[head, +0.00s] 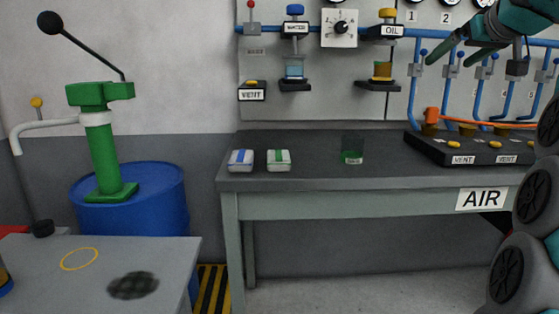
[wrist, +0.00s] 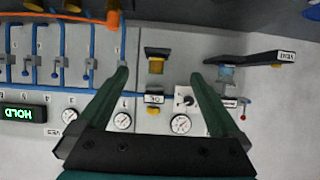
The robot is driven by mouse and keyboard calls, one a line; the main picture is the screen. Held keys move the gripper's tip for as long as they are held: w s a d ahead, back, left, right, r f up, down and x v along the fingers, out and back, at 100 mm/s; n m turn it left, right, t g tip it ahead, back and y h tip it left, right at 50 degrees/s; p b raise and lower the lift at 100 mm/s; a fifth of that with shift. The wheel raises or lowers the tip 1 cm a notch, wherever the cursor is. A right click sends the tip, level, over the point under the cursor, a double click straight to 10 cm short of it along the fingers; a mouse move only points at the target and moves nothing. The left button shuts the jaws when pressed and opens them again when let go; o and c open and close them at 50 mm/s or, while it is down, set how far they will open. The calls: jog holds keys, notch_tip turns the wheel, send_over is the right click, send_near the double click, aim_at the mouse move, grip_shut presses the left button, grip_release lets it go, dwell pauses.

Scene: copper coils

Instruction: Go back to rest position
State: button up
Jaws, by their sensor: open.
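My gripper (head: 449,50) is raised at the upper right of the head view, in front of the wall panel with the blue pipes. In the wrist view my gripper (wrist: 162,90) shows two green fingers spread wide apart. It is open with nothing between the fingers. The wrist picture appears upside down, with the panel's gauges and pipes beyond the fingers. My gripper is well above the bench (head: 300,183).
The bench holds two small boxes, one with a blue stripe (head: 241,160) and one with a green stripe (head: 279,160), a green glass container (head: 352,150) and a black vent block (head: 470,148). A green hand pump (head: 102,150) on a blue drum (head: 150,205) stands left. A grey table (head: 190,250) is front left.

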jog(key=s+a+f+g+y, duration=0.1)
jog(key=s+a+f+g, duration=0.35)
jog(key=a+f, duration=0.65)
jog(key=s+a+f+g+y, duration=0.1)
jog(key=s+a+f+g, duration=0.4)
jog(key=f, duration=1)
jog(key=s+a+f+g+h, duration=0.1)
jog(key=s+a+f+g, duration=0.1)
jog(key=s+f, duration=1)
jog(key=s+a+f+g+h, duration=0.1)
jog(key=s+a+f+g, duration=0.2)
jog(key=s+f, duration=1)
jog(key=s, duration=0.6)
jog(key=shift+s, duration=0.35)
